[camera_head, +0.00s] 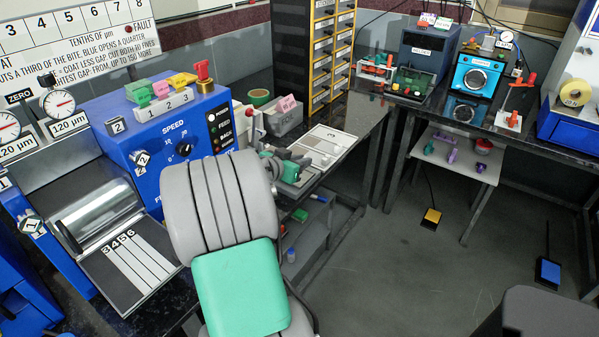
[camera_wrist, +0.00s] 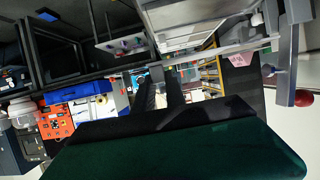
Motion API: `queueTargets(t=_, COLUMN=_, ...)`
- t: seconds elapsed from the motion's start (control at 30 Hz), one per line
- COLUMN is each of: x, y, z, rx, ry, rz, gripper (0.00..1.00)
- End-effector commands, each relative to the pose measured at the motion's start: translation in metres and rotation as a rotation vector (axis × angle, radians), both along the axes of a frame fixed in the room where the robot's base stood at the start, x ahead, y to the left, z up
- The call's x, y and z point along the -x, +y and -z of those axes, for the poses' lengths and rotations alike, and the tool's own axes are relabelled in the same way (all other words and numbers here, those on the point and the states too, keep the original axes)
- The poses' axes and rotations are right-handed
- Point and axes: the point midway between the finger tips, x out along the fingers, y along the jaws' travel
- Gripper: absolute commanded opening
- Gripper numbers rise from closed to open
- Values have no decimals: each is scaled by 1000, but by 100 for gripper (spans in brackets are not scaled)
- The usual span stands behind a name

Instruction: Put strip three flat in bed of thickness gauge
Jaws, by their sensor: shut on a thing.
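My gripper (camera_head: 288,168) is beyond my grey and green arm in the head view, close beside the right-hand bench. In the wrist view its two dark fingers (camera_wrist: 163,86) are close together at a long thin pale grey strip (camera_wrist: 215,57), which runs crosswise at their tips. I take it as strip three; no number is readable on it. A grey post with a red ball (camera_wrist: 304,98), seemingly the thickness gauge, stands at the right of the wrist view. Its red part (camera_head: 257,106) shows in the head view behind my arm. The gauge's bed is hidden or too unclear to make out.
A pale board (camera_head: 326,139) marked 3 lies on the bench beyond my gripper. A grey bin (camera_head: 287,122) with a pink tag stands behind. A strip board (camera_head: 108,275) marked 3 to 6 lies by the blue coater (camera_head: 140,130). Yellow drawers (camera_head: 322,45) rise behind.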

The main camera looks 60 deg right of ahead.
Motion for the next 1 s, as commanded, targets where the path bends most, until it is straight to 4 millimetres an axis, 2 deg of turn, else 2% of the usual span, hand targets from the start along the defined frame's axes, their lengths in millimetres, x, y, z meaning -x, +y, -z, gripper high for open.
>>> queueTargets(t=0.03, x=-4, y=-8, z=12, rx=-2, ry=2, rz=1, gripper=0)
queueTargets(t=0.13, x=-9, y=-19, z=25, rx=1, ry=0, rz=1, gripper=0)
queueTargets(t=0.27, x=-14, y=-27, z=35, rx=2, ry=-1, rz=0, gripper=0)
queueTargets(t=0.43, x=-14, y=-27, z=63, rx=0, ry=1, rz=0, gripper=0)
queueTargets(t=0.83, x=-14, y=-27, z=71, rx=2, ry=-2, rz=0, gripper=0)
queueTargets(t=0.87, x=-14, y=-27, z=69, rx=2, ry=-2, rz=0, gripper=18)
queueTargets(t=1.0, x=-14, y=-27, z=69, rx=2, ry=-2, rz=0, gripper=29)
